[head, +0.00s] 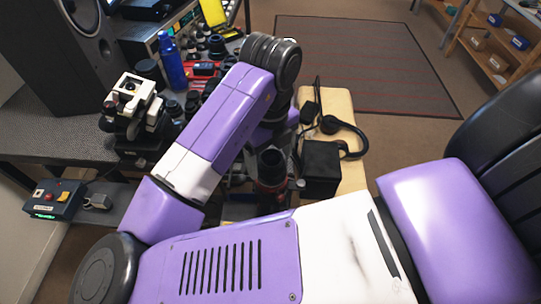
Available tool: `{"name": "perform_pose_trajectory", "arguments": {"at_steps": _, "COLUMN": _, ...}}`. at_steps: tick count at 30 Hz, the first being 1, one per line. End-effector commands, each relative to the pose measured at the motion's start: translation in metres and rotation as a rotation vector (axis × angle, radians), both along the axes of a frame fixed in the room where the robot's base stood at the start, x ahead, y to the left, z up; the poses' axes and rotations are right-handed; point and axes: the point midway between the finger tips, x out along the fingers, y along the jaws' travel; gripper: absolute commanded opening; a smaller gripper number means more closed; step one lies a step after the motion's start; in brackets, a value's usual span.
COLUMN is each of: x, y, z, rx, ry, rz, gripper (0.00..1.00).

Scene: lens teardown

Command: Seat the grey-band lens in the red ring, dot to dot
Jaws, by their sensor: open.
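I cannot make out the grey-band lens. Several small dark lens-like parts (190,101) stand on the bench beside my arm, too small for any band or dot to show. I cannot tell if that band is the red ring, and no dot shows. My forearm crosses the middle of the view and bends down at the far joint.
A white and black microscope-like device (135,97) stands at the bench's left. A blue bottle (171,63) and a speaker (70,45) are behind. A wooden surface (344,110) holds headphones (346,133) and a black box (320,167). A button box (53,199) is lower left.

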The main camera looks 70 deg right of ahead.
Motion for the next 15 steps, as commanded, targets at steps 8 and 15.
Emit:
{"name": "perform_pose_trajectory", "arguments": {"at_steps": 8, "x": 0.001, "y": 0.0, "z": 0.021, "rx": 0.0, "ry": -0.002, "rz": -0.002, "gripper": 0.81}}
{"name": "perform_pose_trajectory", "arguments": {"at_steps": 15, "x": 0.001, "y": 0.0, "z": 0.06, "rx": -0.001, "ry": -0.003, "rz": -0.001, "gripper": 0.81}}
